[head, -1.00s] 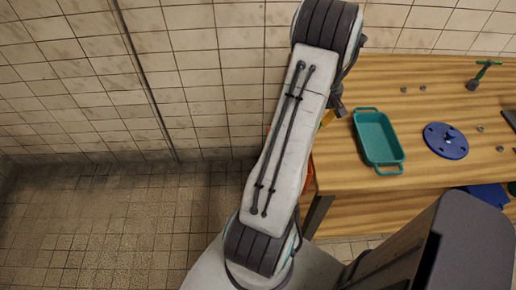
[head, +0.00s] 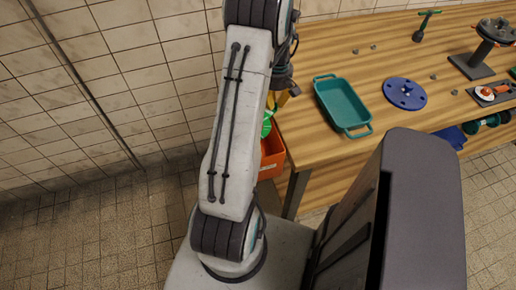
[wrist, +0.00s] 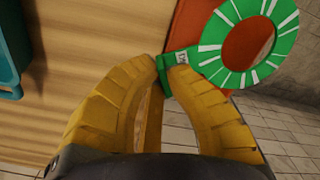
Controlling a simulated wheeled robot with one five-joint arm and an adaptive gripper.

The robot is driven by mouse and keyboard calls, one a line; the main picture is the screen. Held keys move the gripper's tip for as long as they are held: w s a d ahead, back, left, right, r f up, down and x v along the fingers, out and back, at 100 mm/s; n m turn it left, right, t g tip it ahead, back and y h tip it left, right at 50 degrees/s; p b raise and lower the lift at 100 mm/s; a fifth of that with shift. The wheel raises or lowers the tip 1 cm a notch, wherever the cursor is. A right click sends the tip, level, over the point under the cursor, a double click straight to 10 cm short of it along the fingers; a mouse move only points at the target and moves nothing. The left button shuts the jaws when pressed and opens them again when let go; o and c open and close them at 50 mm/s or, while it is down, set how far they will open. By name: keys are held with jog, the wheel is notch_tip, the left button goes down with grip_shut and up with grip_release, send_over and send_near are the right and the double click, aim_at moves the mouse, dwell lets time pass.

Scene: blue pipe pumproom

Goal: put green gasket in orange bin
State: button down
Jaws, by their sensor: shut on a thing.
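The green gasket (wrist: 226,55) is a flat ring with white radial marks and a small tab. My gripper (wrist: 172,70) has yellow fingers shut on the tab, with the ring beyond the fingertips to the right. The gasket also shows as a green bit (head: 267,124) beside my arm in the head view. The orange bin (head: 273,158) stands at the left end of the wooden bench, below the gasket, partly hidden by my arm. In the wrist view an orange-red surface (wrist: 190,28) of it shows behind the gasket. The gasket's height above the bin cannot be told.
The wooden bench (head: 400,60) holds a teal tray (head: 342,105), a blue flanged disc (head: 405,94), a green-handled tool (head: 424,25), several small nuts and a dark stand (head: 478,62). The tiled floor left of my arm is clear.

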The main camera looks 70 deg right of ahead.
jog(key=shift+f+b, duration=0.3)
jog(key=shift+f, duration=0.5)
jog(key=c, duration=1.3)
grip_release()
jog(key=shift+c, duration=0.2)
notch_tip(320, 180, up, 12)
